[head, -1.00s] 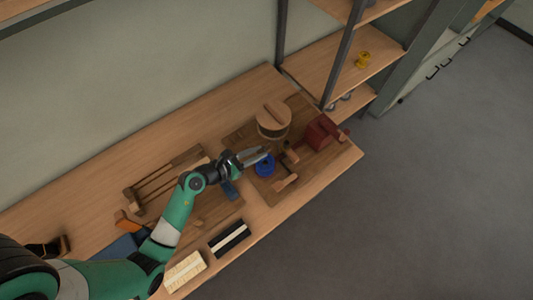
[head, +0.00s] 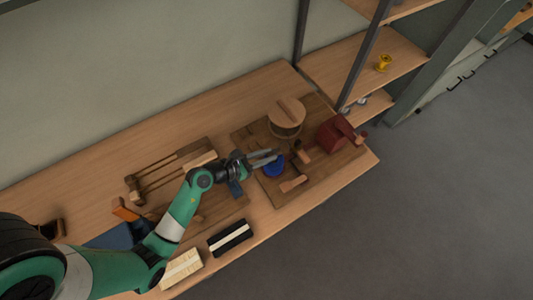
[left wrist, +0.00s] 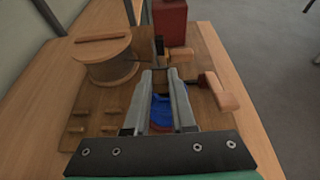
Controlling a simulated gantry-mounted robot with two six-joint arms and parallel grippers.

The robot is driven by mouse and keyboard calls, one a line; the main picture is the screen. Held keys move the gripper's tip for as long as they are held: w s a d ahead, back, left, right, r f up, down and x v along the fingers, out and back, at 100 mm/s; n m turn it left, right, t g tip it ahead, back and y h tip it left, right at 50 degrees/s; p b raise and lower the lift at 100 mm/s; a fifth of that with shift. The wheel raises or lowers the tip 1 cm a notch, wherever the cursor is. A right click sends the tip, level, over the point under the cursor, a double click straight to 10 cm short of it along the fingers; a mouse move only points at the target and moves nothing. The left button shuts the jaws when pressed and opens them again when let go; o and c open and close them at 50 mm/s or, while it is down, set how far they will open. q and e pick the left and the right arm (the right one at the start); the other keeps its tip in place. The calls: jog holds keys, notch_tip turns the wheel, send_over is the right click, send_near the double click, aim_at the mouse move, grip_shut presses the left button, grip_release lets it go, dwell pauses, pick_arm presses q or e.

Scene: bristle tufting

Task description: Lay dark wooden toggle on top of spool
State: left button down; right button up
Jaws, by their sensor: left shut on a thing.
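My left gripper (head: 268,157) is over or right beside the spool, pointing right. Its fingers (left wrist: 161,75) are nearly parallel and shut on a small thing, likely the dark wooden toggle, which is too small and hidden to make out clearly. I cannot tell whether it touches the spool. My right gripper is not in view.
A round wooden drum (head: 286,114) with a bar on its lid stands behind. A red block (head: 334,134) is at the right, with wooden handles (head: 293,184) nearby. Small wooden pegs (left wrist: 75,128) lie on the board. A yellow spool (head: 383,63) is on the shelf.

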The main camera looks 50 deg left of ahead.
pick_arm(q)
jog(key=shift+p, duration=0.35)
jog(key=shift+f, duration=0.15)
dwell(0.4)
jog(key=shift+f, duration=0.35)
dwell(0.5)
jog(key=shift+f, duration=0.15)
dwell(0.4)
jog(key=shift+f+b, duration=0.4)
jog(key=shift+f, duration=0.2)
jog(key=shift+f, duration=0.3)
dwell(0.3)
